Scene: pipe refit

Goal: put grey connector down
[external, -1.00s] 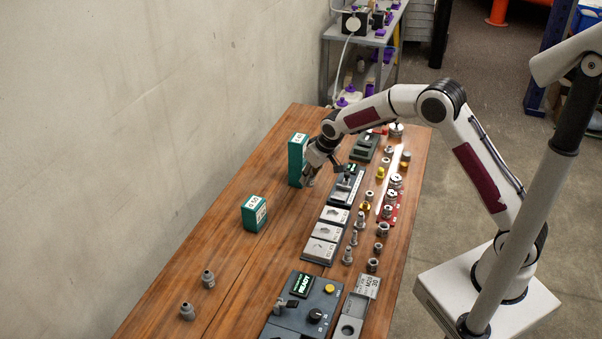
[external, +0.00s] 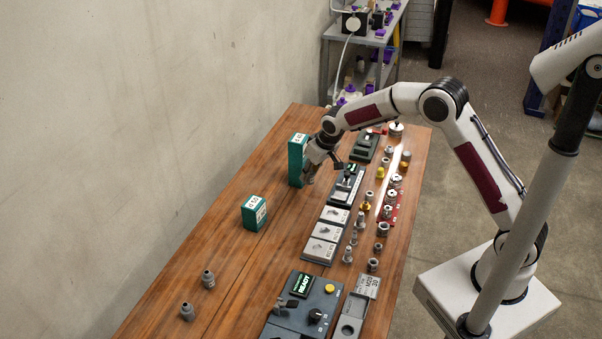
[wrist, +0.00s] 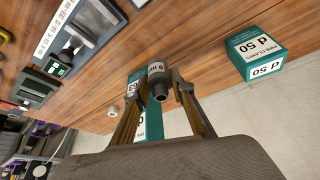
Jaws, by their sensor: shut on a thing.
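The grey connector (wrist: 158,82) is held between the two fingers of my gripper (wrist: 160,95) in the wrist view. It is a short stepped cylinder with a white label and an open end facing the camera. In the external view my gripper (external: 309,178) is low over the far part of the wooden table, beside the tall green box (external: 297,160). The connector is mostly hidden there by the gripper. I cannot tell whether it touches the table.
A smaller green box (external: 255,213) stands nearer on the table (external: 215,240). Two grey fittings (external: 208,279) stand at the front left. Grey trays (external: 324,235), several metal fittings and a control box (external: 302,305) line the right side. The table between the boxes is clear.

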